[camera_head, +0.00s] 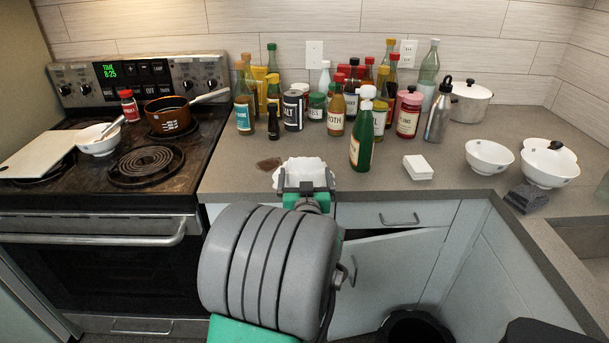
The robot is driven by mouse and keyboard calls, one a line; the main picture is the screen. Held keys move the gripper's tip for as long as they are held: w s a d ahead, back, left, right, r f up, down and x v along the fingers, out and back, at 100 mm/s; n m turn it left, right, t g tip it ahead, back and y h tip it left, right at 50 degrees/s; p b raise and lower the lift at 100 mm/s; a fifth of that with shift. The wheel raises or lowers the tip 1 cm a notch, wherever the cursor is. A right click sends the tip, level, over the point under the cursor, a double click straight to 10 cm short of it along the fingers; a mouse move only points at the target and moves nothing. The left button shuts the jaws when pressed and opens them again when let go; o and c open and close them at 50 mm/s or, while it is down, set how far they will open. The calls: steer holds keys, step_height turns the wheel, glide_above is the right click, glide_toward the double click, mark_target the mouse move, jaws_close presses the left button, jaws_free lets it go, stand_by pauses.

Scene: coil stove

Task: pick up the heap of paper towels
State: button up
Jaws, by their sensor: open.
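A white, uneven heap of paper towels (304,172) lies on the counter near its front edge, left of the green bottle. My gripper (305,184) is at the near side of the heap. Its two dark fingers stand apart, one by the left side of the heap and one by the right. The gripper is open. The near lower part of the heap is hidden behind the gripper, and I cannot tell whether the fingers touch it.
A green bottle (361,138) stands close on the right, with a small white stack (417,167) beyond it. Several bottles and jars crowd the back. A brown stain (269,163) is left of the heap. The stove (120,185) is farther left; white bowls (489,157) stand right.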

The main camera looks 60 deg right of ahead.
steer(key=p+x, duration=0.1)
steer(key=x, duration=0.7)
steer(key=shift+w+d, duration=0.2)
steer(key=shift+d, duration=0.05)
steer(key=c, duration=1.3)
steer(key=shift+o, duration=0.2)
